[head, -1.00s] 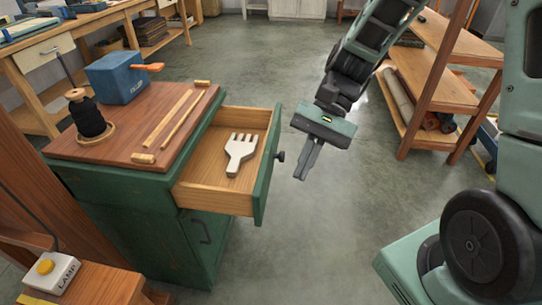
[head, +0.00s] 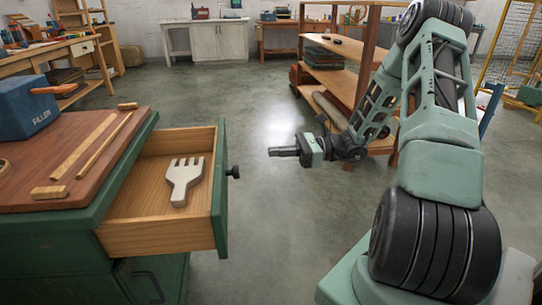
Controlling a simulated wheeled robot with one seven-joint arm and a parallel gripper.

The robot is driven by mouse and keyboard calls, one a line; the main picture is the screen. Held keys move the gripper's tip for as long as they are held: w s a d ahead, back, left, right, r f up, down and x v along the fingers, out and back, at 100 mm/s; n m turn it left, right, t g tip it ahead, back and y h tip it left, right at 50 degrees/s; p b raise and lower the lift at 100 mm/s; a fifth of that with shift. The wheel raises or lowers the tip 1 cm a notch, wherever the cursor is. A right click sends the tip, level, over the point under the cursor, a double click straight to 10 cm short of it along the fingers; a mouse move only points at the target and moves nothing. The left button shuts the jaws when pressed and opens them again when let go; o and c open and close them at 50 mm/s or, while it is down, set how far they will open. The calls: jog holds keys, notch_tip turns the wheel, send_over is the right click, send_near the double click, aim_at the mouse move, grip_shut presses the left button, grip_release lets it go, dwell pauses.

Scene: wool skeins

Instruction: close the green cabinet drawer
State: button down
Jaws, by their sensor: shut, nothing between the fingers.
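The green cabinet (head: 60,240) stands at the left in the head view. Its drawer (head: 219,195) is pulled out to the right, with a green front and a dark round knob (head: 233,172). A pale fork-shaped tool (head: 184,182) lies inside on the wooden bottom. My gripper (head: 272,151) is shut and empty. It points left and appears right of the drawer front and somewhat higher in the picture, apart from the knob.
On the wooden cabinet top lie two wooden strips (head: 85,148) and a blue box (head: 25,105) with an orange handle. A wooden shelf rack (head: 345,80) stands behind my arm. A workbench is at the far left. Grey floor (head: 250,240) is free right of the drawer.

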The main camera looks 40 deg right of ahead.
jog(key=b+x, duration=0.3)
jog(key=x, duration=0.8)
jog(key=shift+a, duration=0.15)
jog(key=shift+w, duration=0.15)
jog(key=p+x, duration=0.5)
jog(key=x, duration=1.7)
jog(key=shift+w+a, duration=0.1)
jog(key=shift+a, duration=0.15)
jog(key=shift+w+a+r, duration=0.1)
